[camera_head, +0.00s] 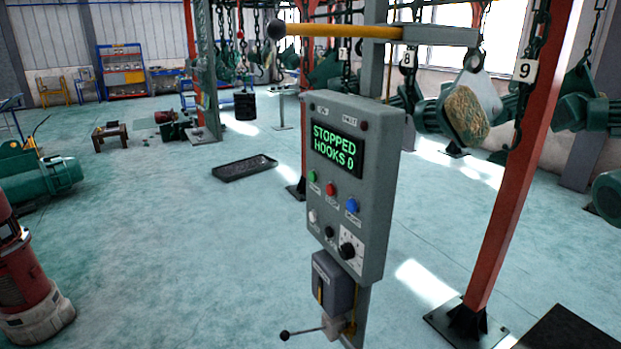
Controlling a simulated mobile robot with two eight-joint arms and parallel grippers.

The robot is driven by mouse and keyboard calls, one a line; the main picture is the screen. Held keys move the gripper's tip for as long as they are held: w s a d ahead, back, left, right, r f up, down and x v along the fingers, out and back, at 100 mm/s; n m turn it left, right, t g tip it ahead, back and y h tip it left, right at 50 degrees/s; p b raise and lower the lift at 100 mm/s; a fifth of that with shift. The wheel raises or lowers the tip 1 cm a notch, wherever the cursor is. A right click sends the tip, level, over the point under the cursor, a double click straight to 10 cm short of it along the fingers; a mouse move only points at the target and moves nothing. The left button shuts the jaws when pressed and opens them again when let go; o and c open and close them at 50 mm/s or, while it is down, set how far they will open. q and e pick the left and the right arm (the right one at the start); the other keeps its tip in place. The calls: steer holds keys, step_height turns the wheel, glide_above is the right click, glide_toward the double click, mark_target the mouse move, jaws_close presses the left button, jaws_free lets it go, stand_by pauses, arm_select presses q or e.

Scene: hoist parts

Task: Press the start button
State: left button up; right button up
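A grey control box (348,180) stands on a post in the middle of the view. Its screen (336,146) reads "STOPPED HOOKS 0" in green. Below the screen are a green button (312,176), a red button (331,189) and a blue button (352,206). The labels under them are too small to read, so I cannot tell by label which one is start. A white knob (313,216), a black knob (329,232) and a black dial (347,251) sit lower on the panel. Neither of my grippers is in view.
A yellow bar with a black ball end (340,31) juts left above the box. A small lever (300,333) sticks out low on the post. An orange pillar (515,170) stands to the right, near hanging green hoists.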

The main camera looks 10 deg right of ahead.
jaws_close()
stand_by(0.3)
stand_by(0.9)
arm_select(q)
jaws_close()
